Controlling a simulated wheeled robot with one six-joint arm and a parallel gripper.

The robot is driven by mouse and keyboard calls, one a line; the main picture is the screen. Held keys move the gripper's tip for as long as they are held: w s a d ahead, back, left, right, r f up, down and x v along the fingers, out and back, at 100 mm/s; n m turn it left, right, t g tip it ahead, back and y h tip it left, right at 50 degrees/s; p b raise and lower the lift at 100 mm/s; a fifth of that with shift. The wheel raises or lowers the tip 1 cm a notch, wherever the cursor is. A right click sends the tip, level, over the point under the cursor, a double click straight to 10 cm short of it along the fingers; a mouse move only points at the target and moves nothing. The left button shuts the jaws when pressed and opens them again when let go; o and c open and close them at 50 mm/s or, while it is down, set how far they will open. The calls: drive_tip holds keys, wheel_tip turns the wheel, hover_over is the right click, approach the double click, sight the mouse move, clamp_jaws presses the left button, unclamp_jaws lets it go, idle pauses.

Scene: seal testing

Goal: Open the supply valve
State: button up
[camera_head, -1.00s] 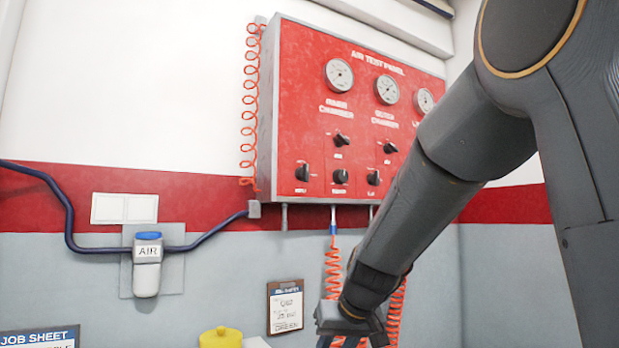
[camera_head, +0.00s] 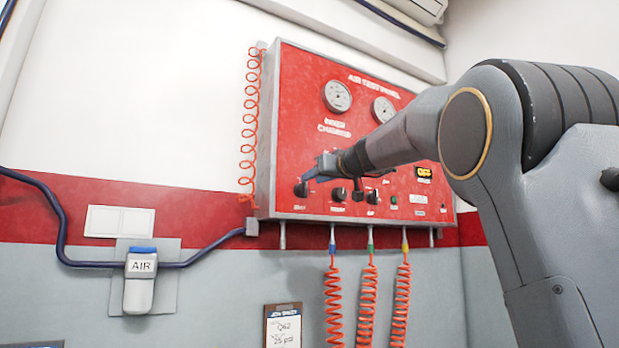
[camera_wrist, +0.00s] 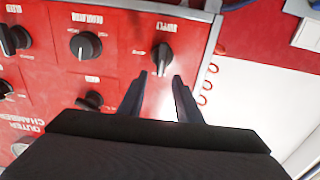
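The supply valve is a black knob (camera_wrist: 162,58) labelled SUPPLY, upside down in the wrist view. It is at the lower left of the red air test panel (camera_head: 290,120) in the head view, where the supply knob (camera_head: 301,189) shows just below my gripper. My gripper (camera_wrist: 160,78) is open and empty, its two dark fingers pointing at the supply knob. The knob appears between and just beyond the fingertips; I cannot tell whether they touch it. In the head view my gripper (camera_head: 312,173) is in front of the panel's left part.
Beside the supply knob is the regulator knob (camera_wrist: 86,45), then the bleed knob (camera_wrist: 14,40). Orange coiled hoses (camera_head: 333,305) hang below the panel, and another coil (camera_head: 251,125) runs along its left edge. A display (camera_head: 424,172) reads OFF.

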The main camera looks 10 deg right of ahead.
sight(303, 190)
drive_tip(key=shift+p+x, duration=0.75)
drive_tip(key=shift+x, duration=1.1)
drive_tip(key=shift+f, duration=0.1)
drive_tip(key=shift+c, duration=0.4)
clamp_jaws()
drive_tip(key=shift+m, duration=0.3)
drive_tip(key=shift+w+d+f+m+b, duration=0.1)
drive_tip(key=shift+d+f+m+b, duration=0.3)
drive_tip(key=shift+m, duration=2.45)
drive_tip(key=shift+w+d+f+m+b, duration=0.15)
drive_tip(key=shift+d+f+m+b, duration=0.3)
drive_tip(key=shift+m, duration=2.45)
drive_tip(key=shift+w+d+f+m+b, duration=0.1)
drive_tip(key=shift+d+f+m+b, duration=0.3)
drive_tip(key=shift+m, duration=2.45)
drive_tip(key=shift+a+r, duration=0.1)
drive_tip(key=shift+a, duration=0.1)
